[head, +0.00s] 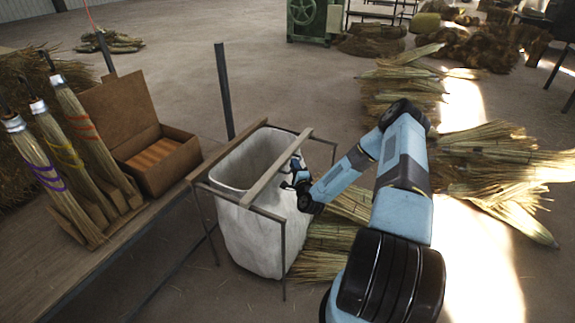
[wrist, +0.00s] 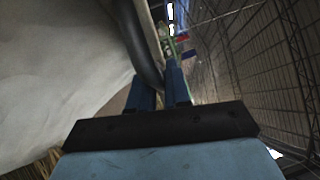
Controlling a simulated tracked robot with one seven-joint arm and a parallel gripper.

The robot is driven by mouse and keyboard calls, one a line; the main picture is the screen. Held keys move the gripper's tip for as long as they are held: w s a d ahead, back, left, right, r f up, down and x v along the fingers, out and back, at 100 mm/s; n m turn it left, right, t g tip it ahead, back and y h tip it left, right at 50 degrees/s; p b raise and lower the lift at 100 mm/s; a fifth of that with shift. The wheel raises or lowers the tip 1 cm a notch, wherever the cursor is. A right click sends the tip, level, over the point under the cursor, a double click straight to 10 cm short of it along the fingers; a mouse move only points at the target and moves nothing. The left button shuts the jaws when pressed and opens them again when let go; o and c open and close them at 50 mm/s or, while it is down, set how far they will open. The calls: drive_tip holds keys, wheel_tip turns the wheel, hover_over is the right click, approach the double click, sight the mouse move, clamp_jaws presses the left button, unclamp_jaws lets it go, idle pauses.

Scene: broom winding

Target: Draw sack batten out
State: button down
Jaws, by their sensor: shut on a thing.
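The white sack (head: 262,236) hangs open in a thin dark metal frame (head: 284,255) on the floor. One pale wooden batten (head: 225,153) lies along the sack's left rim. A second batten (head: 274,171) lies along the right rim, its ends over the frame's front and back rails. My gripper (head: 298,178) is at the middle of this right batten, coming from the right, and is shut on it. In the wrist view the two blue fingers (wrist: 158,92) point away beside the pale sack cloth (wrist: 60,70). The exact grip between the fingertips is hard to make out.
A wooden bench (head: 120,250) on the left carries several brooms (head: 80,140) and an open brown box (head: 150,150). A dark post (head: 223,92) stands behind the sack. Straw bundles (head: 500,165) lie on the floor at right. Open floor lies behind the sack.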

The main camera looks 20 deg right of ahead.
drive_tip(key=s+d, duration=0.7)
drive_tip(key=s, duration=0.1)
drive_tip(key=shift+s+d+f, duration=0.2)
drive_tip(key=shift+s+d, duration=0.05)
drive_tip(key=shift+d, duration=0.15)
drive_tip(key=c, duration=1.4)
unclamp_jaws()
drive_tip(key=shift+o, duration=1.1)
drive_tip(key=shift+w, duration=0.1)
drive_tip(key=shift+r, duration=0.1)
drive_tip(key=s+f, duration=0.2)
drive_tip(key=s, duration=1.1)
drive_tip(key=shift+s, duration=0.35)
drive_tip(key=shift+w+a, duration=0.1)
